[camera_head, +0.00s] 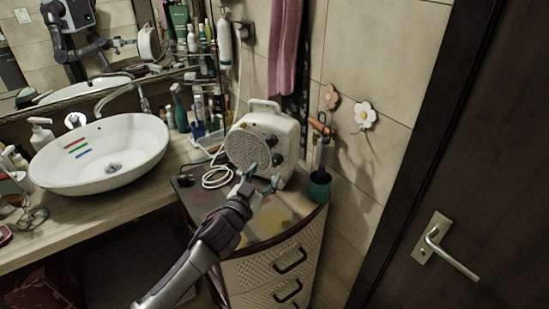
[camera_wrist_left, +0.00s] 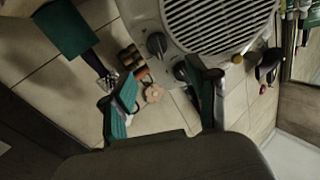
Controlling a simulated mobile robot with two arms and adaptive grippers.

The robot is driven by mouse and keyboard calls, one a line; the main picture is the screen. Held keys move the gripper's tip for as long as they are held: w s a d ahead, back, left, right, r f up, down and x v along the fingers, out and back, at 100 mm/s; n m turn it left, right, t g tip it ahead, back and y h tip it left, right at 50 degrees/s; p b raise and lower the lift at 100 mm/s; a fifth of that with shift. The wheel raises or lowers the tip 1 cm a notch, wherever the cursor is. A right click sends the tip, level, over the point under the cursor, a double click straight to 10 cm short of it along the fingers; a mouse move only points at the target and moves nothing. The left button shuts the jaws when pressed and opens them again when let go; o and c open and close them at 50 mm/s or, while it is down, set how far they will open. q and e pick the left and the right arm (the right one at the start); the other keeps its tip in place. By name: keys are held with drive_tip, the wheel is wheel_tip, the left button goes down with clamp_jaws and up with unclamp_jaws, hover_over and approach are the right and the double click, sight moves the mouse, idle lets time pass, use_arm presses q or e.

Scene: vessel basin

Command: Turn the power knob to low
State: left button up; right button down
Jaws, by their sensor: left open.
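The white fan heater (camera_head: 283,122) stands upright on the corner cabinet, with a round grille (camera_head: 246,147) and dark knobs on its front. In the head view, one knob (camera_head: 272,140) sits above another (camera_head: 277,158), close to my gripper. In the left wrist view, the heater shows at the top, with one knob (camera_wrist_left: 156,44) and a second knob (camera_wrist_left: 180,70) beside the grille. I cannot tell which is the power knob, nor read its setting. My left gripper (camera_head: 263,176) is open in front of the heater. Its fingers (camera_wrist_left: 165,88) are spread below the knobs, holding nothing visible. My right gripper is not in view.
A green cup with a brush (camera_head: 319,186) stands right of the heater on the cabinet (camera_head: 264,268). A white cable (camera_head: 215,176) lies left of it. The basin (camera_head: 97,155) and several bottles are at the left. A dark door (camera_head: 480,170) stands at the right.

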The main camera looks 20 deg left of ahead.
sight(275, 161)
use_arm(q)
drive_tip(key=w, duration=0.4)
drive_tip(key=shift+d, duration=0.3)
drive_tip(key=shift+w+d+p, duration=0.1)
drive_tip(key=shift+w+p, duration=0.3)
drive_tip(key=shift+w, duration=0.75)
drive_tip(key=shift+w+f, duration=0.1)
drive_tip(key=shift+w, duration=0.1)
drive_tip(key=shift+d, duration=0.1)
drive_tip(key=shift+c, duration=0.8)
clamp_jaws()
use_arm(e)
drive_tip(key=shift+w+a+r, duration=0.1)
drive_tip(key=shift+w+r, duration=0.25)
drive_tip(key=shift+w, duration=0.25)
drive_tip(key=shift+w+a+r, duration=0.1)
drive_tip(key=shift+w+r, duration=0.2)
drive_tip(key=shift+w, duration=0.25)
